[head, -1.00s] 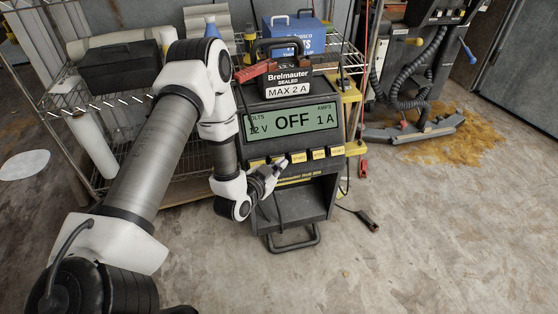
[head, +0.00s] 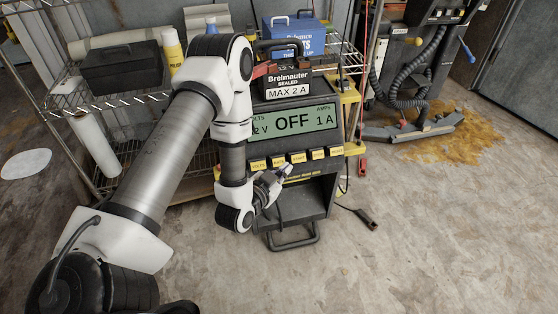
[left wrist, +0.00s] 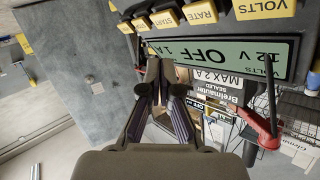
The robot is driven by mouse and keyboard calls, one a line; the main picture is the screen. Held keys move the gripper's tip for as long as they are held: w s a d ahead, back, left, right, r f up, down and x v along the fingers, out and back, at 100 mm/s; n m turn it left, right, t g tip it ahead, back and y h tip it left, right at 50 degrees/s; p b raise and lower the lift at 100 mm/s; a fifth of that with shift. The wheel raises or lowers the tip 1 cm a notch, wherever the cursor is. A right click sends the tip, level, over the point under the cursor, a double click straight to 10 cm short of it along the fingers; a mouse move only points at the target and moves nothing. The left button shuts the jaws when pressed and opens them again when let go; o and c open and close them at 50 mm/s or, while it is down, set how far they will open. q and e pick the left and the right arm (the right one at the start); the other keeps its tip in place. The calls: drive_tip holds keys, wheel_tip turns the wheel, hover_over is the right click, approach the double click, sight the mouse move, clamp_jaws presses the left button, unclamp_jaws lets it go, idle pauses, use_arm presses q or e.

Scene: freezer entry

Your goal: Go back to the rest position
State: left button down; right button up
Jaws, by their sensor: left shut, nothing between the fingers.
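My left gripper (head: 284,172) is shut and empty. In the head view it is just below the button row of the black charger (head: 330,158), in front of its open lower bay. Whether it touches the charger cannot be told. The charger's display (head: 293,122) reads OFF, with 12 V and 1 A. In the left wrist view the shut fingers (left wrist: 162,72) point toward the charger, with the display (left wrist: 215,55) and yellow buttons (left wrist: 200,11) appearing upside down above and to the right. My right gripper is not in view.
A battery (head: 287,84) labelled MAX 2 A sits on the charger with a red clamp (head: 262,71) at it. A wire shelf (head: 105,97) stands behind my left arm. A black clamp (head: 367,219) lies on the floor. The floor at the front right is clear.

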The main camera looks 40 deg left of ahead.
use_arm(q)
drive_tip(key=shift+f, duration=0.1)
idle(0.7)
drive_tip(key=s+d+f+m+g+h, duration=0.1)
drive_tip(key=s+d+f+g+h, duration=0.1)
drive_tip(key=s+d+f+g, duration=0.55)
drive_tip(key=s+f+n+g, duration=0.1)
drive_tip(key=s+f+g, duration=0.2)
drive_tip(key=s, duration=0.3)
drive_tip(key=s+f+n+g+y, duration=0.1)
drive_tip(key=s+f+g, duration=0.1)
drive_tip(key=s, duration=0.4)
drive_tip(key=s+f+n+g, duration=0.1)
drive_tip(key=s+f+g, duration=0.2)
drive_tip(key=s, duration=0.4)
wheel_tip(320, 180, up, 26)
drive_tip(key=p, duration=2.6)
drive_tip(key=shift+n, duration=0.3)
drive_tip(key=shift+r, duration=0.15)
